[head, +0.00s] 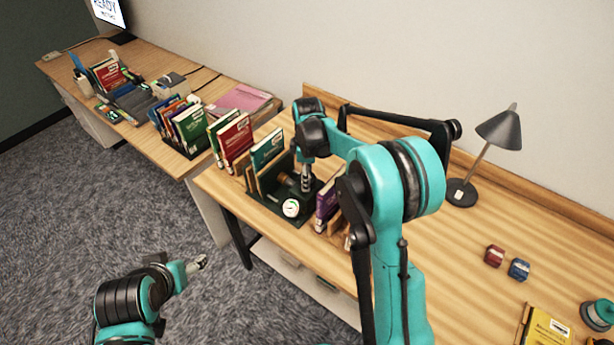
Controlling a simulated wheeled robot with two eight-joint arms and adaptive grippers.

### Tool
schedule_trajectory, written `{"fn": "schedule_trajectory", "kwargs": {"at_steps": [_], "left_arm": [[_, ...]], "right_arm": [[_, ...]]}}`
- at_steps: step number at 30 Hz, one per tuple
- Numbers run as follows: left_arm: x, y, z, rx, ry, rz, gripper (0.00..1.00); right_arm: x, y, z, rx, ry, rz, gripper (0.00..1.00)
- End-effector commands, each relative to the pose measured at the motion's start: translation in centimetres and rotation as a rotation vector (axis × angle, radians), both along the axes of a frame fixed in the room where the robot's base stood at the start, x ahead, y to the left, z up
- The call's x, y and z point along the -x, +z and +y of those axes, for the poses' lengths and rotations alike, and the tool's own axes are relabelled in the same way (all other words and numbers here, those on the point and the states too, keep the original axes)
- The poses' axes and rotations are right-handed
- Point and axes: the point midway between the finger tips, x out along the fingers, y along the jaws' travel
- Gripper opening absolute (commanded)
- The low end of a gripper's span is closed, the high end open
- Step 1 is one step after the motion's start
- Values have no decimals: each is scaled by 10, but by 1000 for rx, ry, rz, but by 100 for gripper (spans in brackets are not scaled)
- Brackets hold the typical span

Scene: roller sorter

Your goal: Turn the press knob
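A round white dial (291,208) sits at the press's front. My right gripper (306,184) points down over the press, right beside the brassy part; I cannot tell whether it touches it or how far its fingers are apart. My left gripper (201,262) is over the carpet, away from the table and empty; its fingers look close together, but too small to judge.
Upright books (232,141) stand left of the press and purple ones (327,201) to its right. A grey lamp (497,131), a red box (494,255), a blue box (519,269) and a yellow book (546,327) are farther right.

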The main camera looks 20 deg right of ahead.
Motion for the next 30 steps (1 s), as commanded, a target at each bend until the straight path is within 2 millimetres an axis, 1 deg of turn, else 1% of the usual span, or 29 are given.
{"fn": "schedule_trajectory", "kwargs": {"at_steps": [7,19,20,21,22,30], "left_arm": [[0,0,0,0,0,0,70],[0,0,0,0,0,0,70],[0,0,0,0,0,0,70],[0,0,0,0,0,0,70],[0,0,0,0,0,0,70],[0,0,0,0,0,0,70]], "right_arm": [[0,0,0,0,48,1,20],[0,0,0,0,54,1,20],[0,0,0,0,53,1,51],[0,0,0,0,53,1,62],[0,0,0,0,53,1,70],[0,0,0,0,53,0,70]]}}
